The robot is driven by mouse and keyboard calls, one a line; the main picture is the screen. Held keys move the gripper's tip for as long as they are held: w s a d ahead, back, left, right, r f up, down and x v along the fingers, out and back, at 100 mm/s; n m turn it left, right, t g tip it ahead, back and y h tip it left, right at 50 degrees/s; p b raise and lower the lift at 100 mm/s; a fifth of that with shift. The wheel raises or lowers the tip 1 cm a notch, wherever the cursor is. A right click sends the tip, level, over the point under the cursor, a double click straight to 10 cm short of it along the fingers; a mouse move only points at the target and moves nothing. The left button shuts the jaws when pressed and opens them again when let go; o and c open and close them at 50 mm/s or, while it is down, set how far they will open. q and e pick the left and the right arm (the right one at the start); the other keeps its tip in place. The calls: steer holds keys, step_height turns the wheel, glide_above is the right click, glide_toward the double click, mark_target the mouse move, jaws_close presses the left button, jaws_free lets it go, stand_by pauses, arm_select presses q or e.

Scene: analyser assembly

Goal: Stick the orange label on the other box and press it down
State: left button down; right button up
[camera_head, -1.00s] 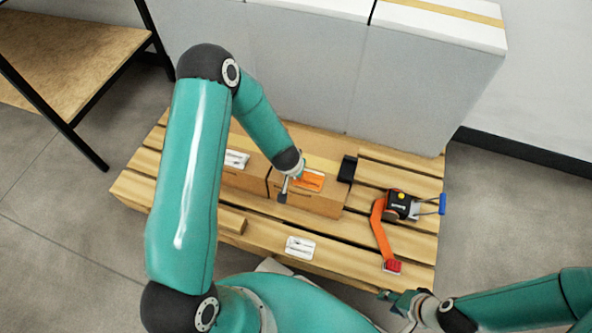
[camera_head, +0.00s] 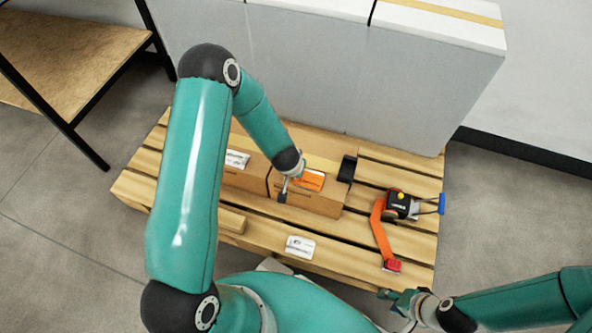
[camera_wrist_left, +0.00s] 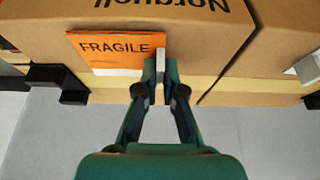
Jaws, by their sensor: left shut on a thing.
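The orange label (camera_head: 309,180), printed FRAGILE, is at the top of the right-hand cardboard box (camera_head: 318,204). It also shows in the left wrist view (camera_wrist_left: 112,50), lying flat or nearly flat against the box; I cannot tell whether all of it touches. My left gripper (camera_head: 284,192) is at the label's left end in the head view. In the left wrist view its fingers (camera_wrist_left: 160,72) are shut on a narrow pale edge beside the label, seemingly the label's end. My right gripper (camera_head: 404,299) is away at the pallet's front right; its jaw opening is unclear.
The left-hand box (camera_head: 245,181) bears a white label (camera_head: 237,158). Another white label (camera_head: 300,247) lies on the wooden pallet (camera_head: 345,248). A tape dispenser (camera_head: 397,207) with an orange arm lies at right. Tall grey cartons (camera_head: 375,85) stand close behind.

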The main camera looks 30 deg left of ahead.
arm_select(q)
steer(key=shift+f, duration=0.2)
stand_by(0.5)
steer(key=c, duration=1.2)
jaws_free()
step_height(320, 180, up, 7)
steer(key=p, duration=0.7)
